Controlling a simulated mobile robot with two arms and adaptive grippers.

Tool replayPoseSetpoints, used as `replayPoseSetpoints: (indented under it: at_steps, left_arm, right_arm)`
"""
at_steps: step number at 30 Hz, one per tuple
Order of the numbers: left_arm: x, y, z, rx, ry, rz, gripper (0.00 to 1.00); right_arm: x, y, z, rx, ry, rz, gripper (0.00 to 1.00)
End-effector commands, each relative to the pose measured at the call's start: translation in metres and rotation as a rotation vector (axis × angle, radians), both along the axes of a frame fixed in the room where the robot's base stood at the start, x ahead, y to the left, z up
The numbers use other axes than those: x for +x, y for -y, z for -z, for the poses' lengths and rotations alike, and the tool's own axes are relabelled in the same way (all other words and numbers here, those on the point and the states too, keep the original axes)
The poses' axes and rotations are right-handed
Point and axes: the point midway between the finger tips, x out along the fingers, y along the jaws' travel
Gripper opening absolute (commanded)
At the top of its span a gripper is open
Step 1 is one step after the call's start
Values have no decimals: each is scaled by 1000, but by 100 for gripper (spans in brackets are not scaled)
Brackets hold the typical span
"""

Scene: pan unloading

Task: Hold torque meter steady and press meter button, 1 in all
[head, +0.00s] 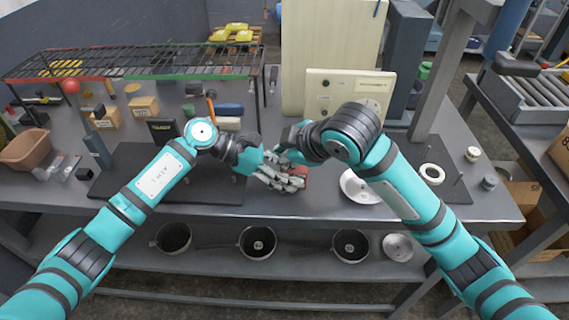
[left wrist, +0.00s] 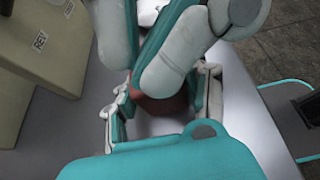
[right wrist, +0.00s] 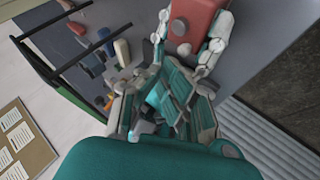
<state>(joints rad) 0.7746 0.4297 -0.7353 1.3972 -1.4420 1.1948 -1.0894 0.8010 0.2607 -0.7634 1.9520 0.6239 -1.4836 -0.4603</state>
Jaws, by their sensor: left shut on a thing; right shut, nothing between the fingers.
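The torque meter (head: 302,170) is a small red box, mostly covered by my grippers in the head view. In the left wrist view a dark red part of the meter (left wrist: 160,106) shows between the fingers. My right gripper (head: 284,158) is shut and empty, close above the meter. I cannot tell whether it touches the button.
A cream panel box (head: 318,92) stands behind the grippers. A white round dish (head: 357,188) lies to the right, by my right arm. A dark mat (head: 130,165) and a wire rack (head: 150,62) are at the left. Several pans (head: 257,242) sit on the lower shelf.

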Motion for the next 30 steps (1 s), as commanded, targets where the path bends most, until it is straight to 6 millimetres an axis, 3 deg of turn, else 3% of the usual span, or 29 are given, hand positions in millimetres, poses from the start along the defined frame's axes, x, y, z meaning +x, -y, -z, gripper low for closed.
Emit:
replayPoseSetpoints:
  at_steps: [30]
  left_arm:
    - [0,0,1,1,-1,0,26]
  right_arm:
    - [0,0,12,-1,-1,0,0]
